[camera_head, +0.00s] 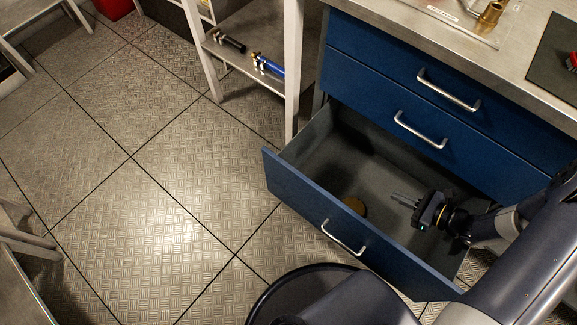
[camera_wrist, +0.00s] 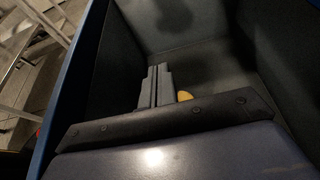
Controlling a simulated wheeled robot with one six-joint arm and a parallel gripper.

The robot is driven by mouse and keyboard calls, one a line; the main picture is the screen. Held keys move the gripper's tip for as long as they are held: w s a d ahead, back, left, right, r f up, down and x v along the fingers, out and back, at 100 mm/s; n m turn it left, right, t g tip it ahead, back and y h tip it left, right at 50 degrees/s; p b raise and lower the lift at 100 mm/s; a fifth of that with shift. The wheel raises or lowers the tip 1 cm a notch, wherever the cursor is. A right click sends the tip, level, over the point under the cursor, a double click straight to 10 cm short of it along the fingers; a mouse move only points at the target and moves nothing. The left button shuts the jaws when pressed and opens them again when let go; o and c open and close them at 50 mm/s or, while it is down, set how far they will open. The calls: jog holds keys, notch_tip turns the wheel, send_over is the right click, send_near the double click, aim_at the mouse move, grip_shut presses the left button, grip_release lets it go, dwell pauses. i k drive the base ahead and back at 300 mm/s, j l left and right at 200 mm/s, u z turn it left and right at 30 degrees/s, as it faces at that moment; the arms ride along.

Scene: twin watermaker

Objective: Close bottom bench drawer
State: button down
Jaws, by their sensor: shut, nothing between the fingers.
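The bottom bench drawer (camera_head: 300,209) is pulled far out of the blue bench. Its front panel carries a silver bar handle (camera_head: 344,238). Inside, a small round yellow-brown object (camera_head: 354,206) lies on the drawer floor, partly hidden by the front panel; it also shows as a yellow patch in the wrist view (camera_wrist: 184,96). My gripper (camera_head: 398,200) is shut and empty, over the drawer's interior towards its right side and behind the front panel. In the wrist view, the fingers (camera_wrist: 157,72) are together and point into the drawer. The grey drawer walls surround them.
Two blue drawers above, with handles (camera_head: 448,90) and (camera_head: 420,130), are shut. The benchtop (camera_head: 545,25) holds a brass part (camera_head: 490,18). A shelf rack (camera_head: 292,75) stands left of the bench, with blue and black cylinders. The tiled floor (camera_head: 150,210) left of the drawer is clear.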

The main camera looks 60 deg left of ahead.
aim_at(340, 153)
jog(key=i+l, duration=0.1)
jog(key=l, duration=0.35)
jog(key=i+l, duration=0.1)
jog(key=l, duration=0.75)
jog(key=i+l, duration=0.15)
jog(key=l, duration=0.25)
jog(key=i+l, duration=0.1)
jog(key=l, duration=0.35)
